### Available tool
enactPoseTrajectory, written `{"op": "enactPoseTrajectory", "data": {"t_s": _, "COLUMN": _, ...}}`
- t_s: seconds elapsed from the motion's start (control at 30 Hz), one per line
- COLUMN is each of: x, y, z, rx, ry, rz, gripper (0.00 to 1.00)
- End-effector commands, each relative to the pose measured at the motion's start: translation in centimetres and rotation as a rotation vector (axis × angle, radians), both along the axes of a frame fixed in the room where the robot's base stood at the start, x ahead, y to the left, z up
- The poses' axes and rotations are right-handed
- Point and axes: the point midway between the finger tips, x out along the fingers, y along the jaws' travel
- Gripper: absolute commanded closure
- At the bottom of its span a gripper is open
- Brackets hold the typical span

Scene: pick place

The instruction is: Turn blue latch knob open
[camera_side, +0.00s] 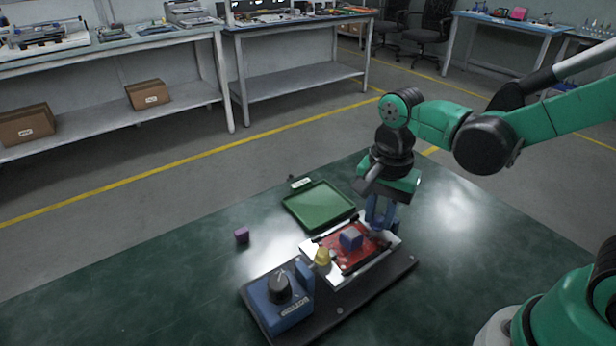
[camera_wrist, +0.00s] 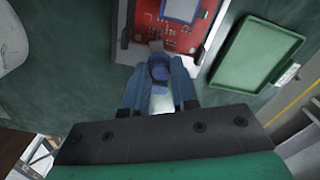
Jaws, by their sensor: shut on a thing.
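The blue latch knob (camera_wrist: 160,71) shows in the wrist view as a dark blue round top at the near edge of the red board (camera_wrist: 178,36). My gripper (camera_wrist: 160,80) has its blue fingers on both sides of the knob and is shut on it. In the side view my gripper (camera_side: 380,224) points down at the right end of the fixture, beside the red board (camera_side: 340,256). There the knob is mostly hidden by the fingers, and I cannot tell how far it is turned.
A blue-grey block (camera_side: 351,239) sits on the red board. A yellow piece (camera_side: 322,257) and a blue box with a black dial (camera_side: 280,287) stand left of it. A green tray (camera_side: 318,206) lies behind, and a purple cube (camera_side: 241,235) lies alone on the table.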

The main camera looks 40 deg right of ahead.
Motion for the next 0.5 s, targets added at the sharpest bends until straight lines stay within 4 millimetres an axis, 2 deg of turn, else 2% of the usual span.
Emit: {"op": "enactPoseTrajectory", "data": {"t_s": 0.5, "x": 0.02, "y": -0.02, "z": -0.01, "rx": -0.001, "ry": -0.002, "rz": 0.49, "gripper": 1.0}}
